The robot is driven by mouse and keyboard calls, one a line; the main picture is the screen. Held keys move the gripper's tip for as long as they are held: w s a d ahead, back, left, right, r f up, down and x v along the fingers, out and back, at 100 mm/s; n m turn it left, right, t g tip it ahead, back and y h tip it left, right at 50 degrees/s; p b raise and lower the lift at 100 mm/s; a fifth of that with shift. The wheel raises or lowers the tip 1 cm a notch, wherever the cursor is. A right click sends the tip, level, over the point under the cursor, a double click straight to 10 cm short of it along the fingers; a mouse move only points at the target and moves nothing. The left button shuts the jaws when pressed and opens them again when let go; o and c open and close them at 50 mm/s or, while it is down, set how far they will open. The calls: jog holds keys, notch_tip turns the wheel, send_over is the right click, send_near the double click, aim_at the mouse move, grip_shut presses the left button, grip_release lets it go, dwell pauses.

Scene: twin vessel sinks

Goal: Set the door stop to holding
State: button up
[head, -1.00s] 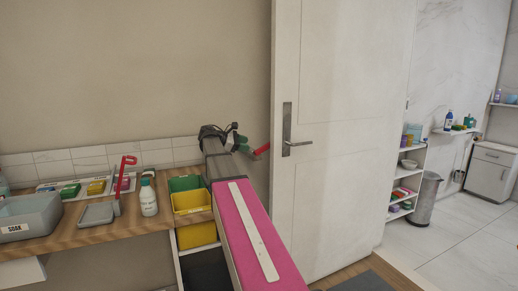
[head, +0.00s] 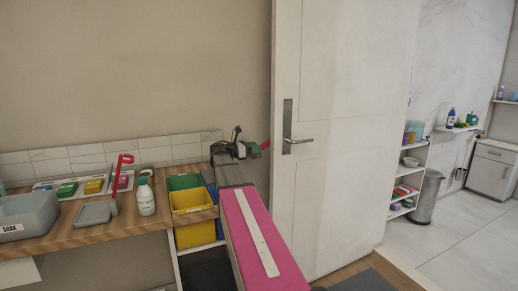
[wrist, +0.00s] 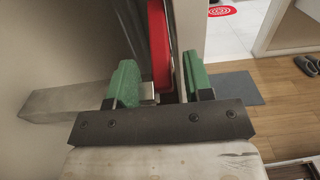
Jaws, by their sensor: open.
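In the wrist view a red bar (wrist: 159,45), which looks like the door stop's lever, runs down between the two green fingers of my gripper (wrist: 160,90). The jaws are open with the bar between them; I cannot tell whether either finger touches it. The white door (head: 335,130) has a lever handle (head: 298,141). The lower end of the red bar and its mount are hidden.
A wooden counter (head: 75,236) at left holds a grey basin (head: 28,215), a white bottle (head: 146,197) and a yellow bin (head: 192,200). The wrist view shows a dark mat (wrist: 238,88) and shoes (wrist: 297,28) on the floor. A bright tiled room lies right of the door.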

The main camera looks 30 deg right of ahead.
jog(key=shift+s+d, duration=0.1)
jog(key=shift+d, duration=1.05)
grip_shut()
jog(key=shift+d+f+y, duration=0.15)
jog(key=shift+y, duration=0.5)
jog(key=shift+d+f+y, duration=0.1)
jog(key=shift+f+y, duration=0.05)
jog(key=shift+y, duration=0.5)
grip_release()
jog(key=v, duration=1)
jog(key=shift+a, duration=0.45)
